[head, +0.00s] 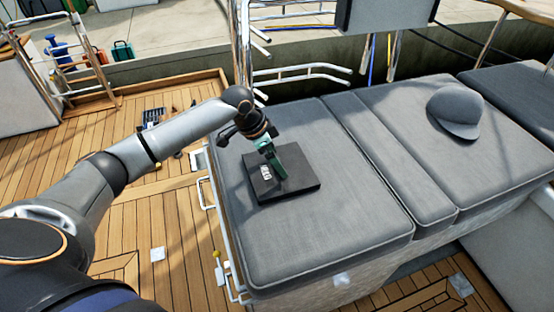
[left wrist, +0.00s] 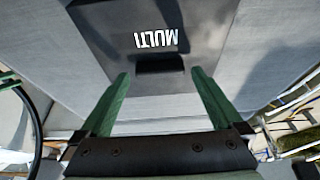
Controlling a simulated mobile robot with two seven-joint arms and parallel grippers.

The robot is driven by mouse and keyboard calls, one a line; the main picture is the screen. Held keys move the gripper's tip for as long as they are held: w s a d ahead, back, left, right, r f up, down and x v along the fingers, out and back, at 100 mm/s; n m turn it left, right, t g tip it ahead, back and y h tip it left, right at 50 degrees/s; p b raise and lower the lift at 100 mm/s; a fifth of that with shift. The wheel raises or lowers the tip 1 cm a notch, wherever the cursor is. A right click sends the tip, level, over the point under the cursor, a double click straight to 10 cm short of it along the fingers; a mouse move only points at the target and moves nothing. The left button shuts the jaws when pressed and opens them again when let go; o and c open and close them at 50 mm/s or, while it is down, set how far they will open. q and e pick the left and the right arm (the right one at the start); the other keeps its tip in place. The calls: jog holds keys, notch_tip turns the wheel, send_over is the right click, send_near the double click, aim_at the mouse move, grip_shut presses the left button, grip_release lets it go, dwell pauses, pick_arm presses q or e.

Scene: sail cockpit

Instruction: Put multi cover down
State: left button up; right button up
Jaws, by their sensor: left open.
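The multi cover (head: 300,190) is a flat dark square lying on the grey cockpit cushion, with a white label on its upper face. In the left wrist view the cover (left wrist: 115,40) shows the word MULTI and a dark raised block (left wrist: 160,63) near its edge. My left gripper (head: 277,172) is over the cover, its green fingers pointing down at it. In the left wrist view the gripper (left wrist: 160,85) is open, with nothing held between the fingers. The block lies just beyond the fingertips. Whether the fingers touch the cover cannot be told. My right gripper is not in view.
The grey cushion (head: 330,240) has free room around the cover. A grey cap (head: 456,110) lies on the far right cushion. Steel rails (head: 300,75) stand behind. Dark tools (head: 153,116) lie on the wooden deck (head: 120,210) to the left.

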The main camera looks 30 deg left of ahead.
pick_arm(q)
jog(key=p+v, duration=0.1)
jog(key=v, duration=0.9)
jog(key=shift+r, duration=0.35)
jog(key=shift+s+a, duration=0.1)
